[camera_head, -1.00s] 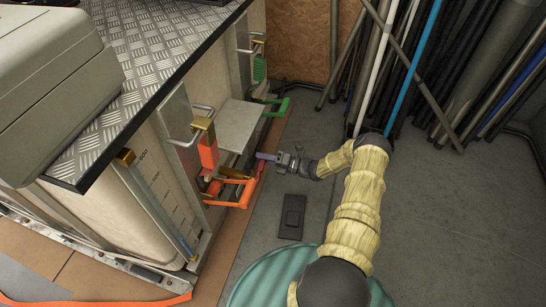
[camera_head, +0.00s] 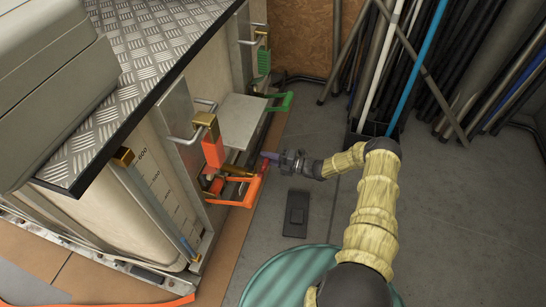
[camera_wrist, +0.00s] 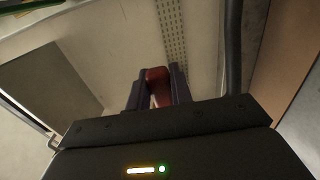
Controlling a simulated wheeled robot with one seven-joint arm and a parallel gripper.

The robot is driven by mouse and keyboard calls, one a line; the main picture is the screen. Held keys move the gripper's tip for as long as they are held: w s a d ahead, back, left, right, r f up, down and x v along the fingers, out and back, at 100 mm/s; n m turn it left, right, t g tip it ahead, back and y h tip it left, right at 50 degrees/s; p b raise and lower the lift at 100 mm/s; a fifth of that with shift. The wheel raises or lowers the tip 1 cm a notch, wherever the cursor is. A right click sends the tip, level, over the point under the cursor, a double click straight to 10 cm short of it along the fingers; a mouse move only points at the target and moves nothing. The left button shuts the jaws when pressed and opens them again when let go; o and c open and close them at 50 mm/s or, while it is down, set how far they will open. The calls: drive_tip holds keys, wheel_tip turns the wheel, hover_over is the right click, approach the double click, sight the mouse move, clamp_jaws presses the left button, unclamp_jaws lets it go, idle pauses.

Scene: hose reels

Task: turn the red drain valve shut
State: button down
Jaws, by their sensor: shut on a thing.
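The red drain valve handle (camera_wrist: 158,83) is between the two dark fingers of my gripper (camera_wrist: 158,90) in the wrist view, and the fingers are shut on it. In the head view my gripper (camera_head: 268,156) reaches in from the right, low beside the tank frame. Only a small red part of the handle (camera_head: 264,168) shows there, at the fingertips. The valve body behind it is mostly hidden, so its exact angle cannot be told.
An orange guard (camera_head: 240,196) sticks out just below my gripper, with an orange-red block (camera_head: 213,152) to its left. A grey shelf plate (camera_head: 242,122) and green bracket (camera_head: 282,101) are above. A black pad (camera_head: 297,213) lies on the open floor. Pipes (camera_head: 420,70) lean at upper right.

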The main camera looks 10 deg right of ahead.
drive_tip(key=shift+s+f, duration=0.1)
drive_tip(key=shift+f, duration=0.05)
drive_tip(key=c, duration=1.2)
unclamp_jaws()
drive_tip(key=shift+c, duration=0.2)
